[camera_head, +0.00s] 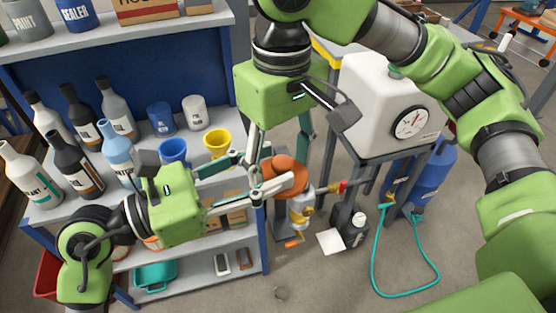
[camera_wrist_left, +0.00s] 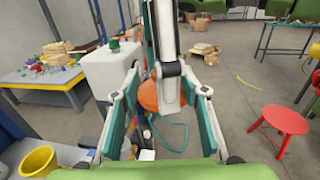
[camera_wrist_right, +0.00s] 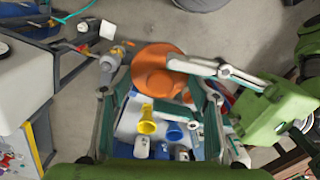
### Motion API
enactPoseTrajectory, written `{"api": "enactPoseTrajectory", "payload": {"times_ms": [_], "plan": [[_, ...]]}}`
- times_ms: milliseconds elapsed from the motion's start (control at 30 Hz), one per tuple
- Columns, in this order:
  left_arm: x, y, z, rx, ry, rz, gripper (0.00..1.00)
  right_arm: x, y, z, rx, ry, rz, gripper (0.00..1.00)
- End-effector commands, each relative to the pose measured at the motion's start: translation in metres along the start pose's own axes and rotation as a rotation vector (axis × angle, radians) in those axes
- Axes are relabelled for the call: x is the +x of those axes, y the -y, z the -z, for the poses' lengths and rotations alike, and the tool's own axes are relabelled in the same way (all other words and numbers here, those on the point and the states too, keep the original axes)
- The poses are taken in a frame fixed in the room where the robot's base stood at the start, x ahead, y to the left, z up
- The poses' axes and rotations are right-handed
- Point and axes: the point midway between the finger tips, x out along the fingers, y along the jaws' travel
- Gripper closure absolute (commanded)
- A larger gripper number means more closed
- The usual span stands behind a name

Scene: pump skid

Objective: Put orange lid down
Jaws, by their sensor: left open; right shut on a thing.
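The orange lid (camera_head: 283,166) is a round disc held in the air in front of the blue shelf. My right gripper (camera_head: 278,160) reaches down from above and is shut on it; the lid also shows between its fingers in the right wrist view (camera_wrist_right: 158,58). My left gripper (camera_head: 268,178) comes in from the left. It is open, with its fingers close about the lid, one passing across it. In the left wrist view the lid (camera_wrist_left: 148,96) is partly hidden by fingers. I cannot tell whether the left fingers touch it.
The blue shelf (camera_head: 231,90) holds several bottles, blue cups and a yellow cup (camera_head: 217,141). Pipework with a red-handled valve (camera_head: 341,187) stands just right of the lid. A white tank (camera_head: 380,100) and teal hose (camera_head: 374,262) are farther right.

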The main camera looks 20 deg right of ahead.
Motion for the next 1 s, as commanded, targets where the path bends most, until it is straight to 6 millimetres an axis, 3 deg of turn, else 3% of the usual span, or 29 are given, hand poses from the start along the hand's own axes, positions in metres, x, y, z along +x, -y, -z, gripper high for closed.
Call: {"api": "enactPoseTrajectory", "payload": {"times_ms": [200,533,567,700,833,867,900,1000], "plan": [[0.022,0.000,0.000,-0.001,0.000,0.000,0.59,0.000,0.000,0.000,0.000,0.000,0.000,0.59],[0.025,0.000,0.001,-0.001,-0.001,0.000,0.59,0.000,0.000,0.000,0.000,0.000,0.000,0.59],[0.025,0.000,0.001,-0.001,-0.001,0.000,0.62,0.000,0.000,0.000,0.000,0.000,0.000,0.59],[0.025,-0.001,0.001,0.000,-0.001,-0.001,0.98,0.000,0.000,0.000,0.000,0.000,0.000,0.59],[0.025,-0.002,0.001,0.000,-0.001,-0.004,0.99,0.000,0.000,-0.001,-0.002,0.002,0.000,0.59],[0.025,-0.002,0.001,0.000,-0.001,-0.005,0.99,0.000,0.000,-0.001,-0.002,0.002,0.000,0.37],[0.025,-0.002,0.001,0.000,-0.001,-0.005,0.99,0.000,0.000,-0.001,-0.002,0.002,0.000,0.26],[0.025,-0.002,0.001,0.000,-0.001,-0.005,0.99,0.000,0.001,-0.001,-0.003,0.002,0.001,0.25]]}}
